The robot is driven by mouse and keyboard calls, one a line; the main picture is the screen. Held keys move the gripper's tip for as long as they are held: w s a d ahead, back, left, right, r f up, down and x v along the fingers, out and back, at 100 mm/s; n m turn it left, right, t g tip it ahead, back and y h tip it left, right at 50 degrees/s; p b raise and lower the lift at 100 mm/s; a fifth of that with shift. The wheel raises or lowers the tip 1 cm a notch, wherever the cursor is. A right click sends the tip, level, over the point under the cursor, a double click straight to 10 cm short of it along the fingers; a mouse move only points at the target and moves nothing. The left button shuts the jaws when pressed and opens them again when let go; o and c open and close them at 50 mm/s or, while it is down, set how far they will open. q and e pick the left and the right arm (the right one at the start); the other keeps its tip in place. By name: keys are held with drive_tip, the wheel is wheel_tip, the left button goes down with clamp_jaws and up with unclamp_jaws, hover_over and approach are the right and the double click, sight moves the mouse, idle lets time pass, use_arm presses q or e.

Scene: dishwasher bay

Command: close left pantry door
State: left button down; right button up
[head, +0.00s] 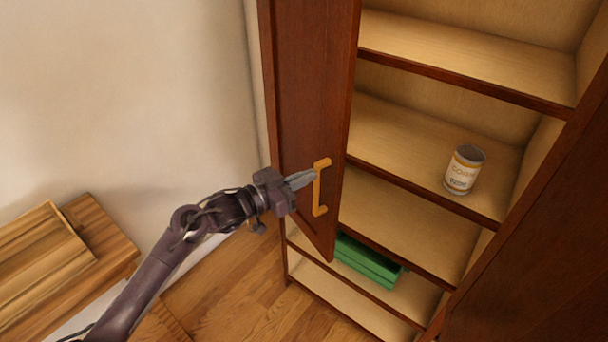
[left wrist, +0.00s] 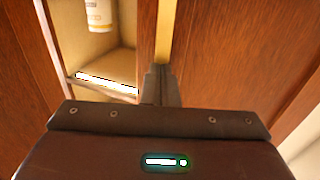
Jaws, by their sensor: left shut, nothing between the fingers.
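The left pantry door (head: 306,110) is dark reddish wood and stands open at the left of the cupboard. Its yellow handle (head: 318,188) is upright near the door's free edge. My left gripper (head: 312,176) is shut and empty, its fingertips at the upper part of the handle; I cannot tell whether they touch it. In the left wrist view the shut fingers (left wrist: 159,72) point at the handle (left wrist: 165,30), with the door (left wrist: 225,60) behind. My right gripper is not in view.
The pantry shelves (head: 440,60) hold a corn can (head: 464,170) and a green crate (head: 368,262) lower down. A dark wood panel (head: 545,230) stands at the right. A wooden piece of furniture (head: 60,260) is at the lower left. Wood floor (head: 235,280) shows between it and the pantry.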

use_arm(q)
drive_tip(key=w+d+n+t+y+b, duration=0.1)
drive_tip(key=w+d, duration=0.1)
drive_tip(key=d, duration=0.1)
drive_tip(key=w+d+n+t+y+b, duration=0.1)
drive_tip(key=d+b, duration=0.1)
drive_tip(key=d, duration=0.1)
drive_tip(key=w+d+n+t+y+b, duration=0.1)
drive_tip(key=w+d+t+y, duration=0.1)
drive_tip(key=d, duration=0.1)
drive_tip(key=shift+w+d+f+n, duration=0.1)
drive_tip(key=shift+w+f+n, duration=0.05)
drive_tip(key=shift+w+n, duration=0.25)
drive_tip(key=shift+w+d+b, duration=0.1)
drive_tip(key=shift+b, duration=0.2)
drive_tip(key=shift+r+t+y, duration=0.3)
drive_tip(key=shift+r+y, duration=0.05)
drive_tip(key=shift+y, duration=0.05)
drive_tip(key=shift+r, duration=0.2)
